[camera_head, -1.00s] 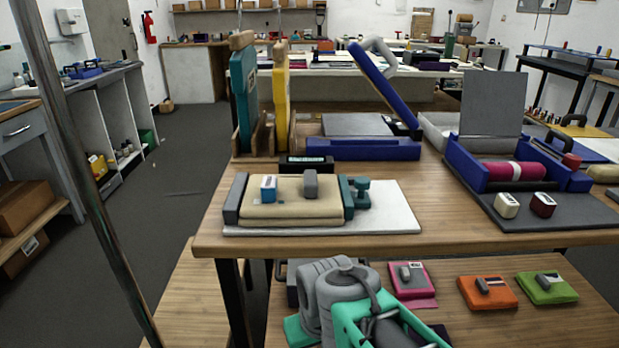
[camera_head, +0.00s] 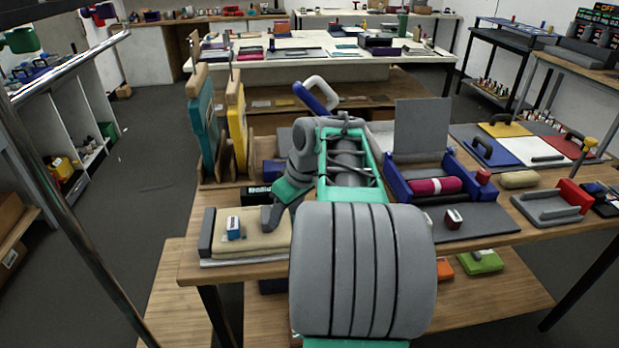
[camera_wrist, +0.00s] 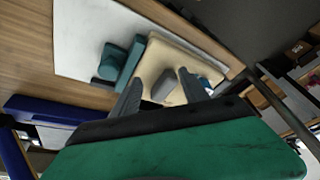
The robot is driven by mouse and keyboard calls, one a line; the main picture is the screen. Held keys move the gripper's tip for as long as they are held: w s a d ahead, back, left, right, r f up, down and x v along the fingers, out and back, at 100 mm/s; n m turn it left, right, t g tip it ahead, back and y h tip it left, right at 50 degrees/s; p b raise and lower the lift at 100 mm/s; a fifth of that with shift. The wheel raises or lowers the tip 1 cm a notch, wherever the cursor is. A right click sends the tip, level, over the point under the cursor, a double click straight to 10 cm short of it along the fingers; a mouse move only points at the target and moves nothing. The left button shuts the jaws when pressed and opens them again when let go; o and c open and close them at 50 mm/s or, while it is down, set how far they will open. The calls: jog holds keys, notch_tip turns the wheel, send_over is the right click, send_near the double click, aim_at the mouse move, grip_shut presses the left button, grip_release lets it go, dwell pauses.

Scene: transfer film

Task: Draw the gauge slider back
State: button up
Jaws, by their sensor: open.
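A gauge-like fixture with a beige bed (camera_head: 255,240) lies on the near left of the bench. A small grey block, apparently the slider (camera_wrist: 164,88), stands on the bed in the wrist view. A blue-and-white block (camera_head: 234,228) is on the bed to its left in the head view. In the head view my arm hides the fixture's right part.
Teal and yellow upright boards (camera_head: 236,125) stand behind the fixture. A blue tray with a magenta roll (camera_head: 436,187) and a red-and-white block (camera_head: 453,218) are to the right. An orange and a green item (camera_head: 482,262) lie on the lower shelf.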

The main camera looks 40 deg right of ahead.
jog(key=s+d+r+p, duration=0.1)
jog(key=s+d+r, duration=0.1)
jog(key=d, duration=0.7)
jog(key=shift+n+t, duration=0.3)
jog(key=shift+t, duration=0.1)
jog(key=x, duration=0.7)
jog(key=shift+s+d+f, duration=0.1)
jog(key=shift+d+f, duration=0.05)
jog(key=shift+d, duration=0.05)
grip_shut()
